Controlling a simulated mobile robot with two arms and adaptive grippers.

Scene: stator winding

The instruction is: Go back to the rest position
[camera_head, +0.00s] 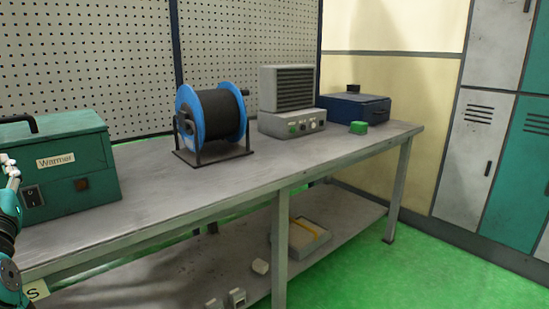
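A teal and black part of my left arm shows at the left edge of the head view, in front of the green Warmer box (75,185). Small pale pieces at its upper end may belong to my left gripper (9,168), but they are cut off by the frame edge, so I cannot tell whether it is open or shut. I see nothing held there. My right arm and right gripper are out of view.
A lower shelf (340,225) holds several small items. Lockers (475,150) stand right; green floor (440,270) is clear.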

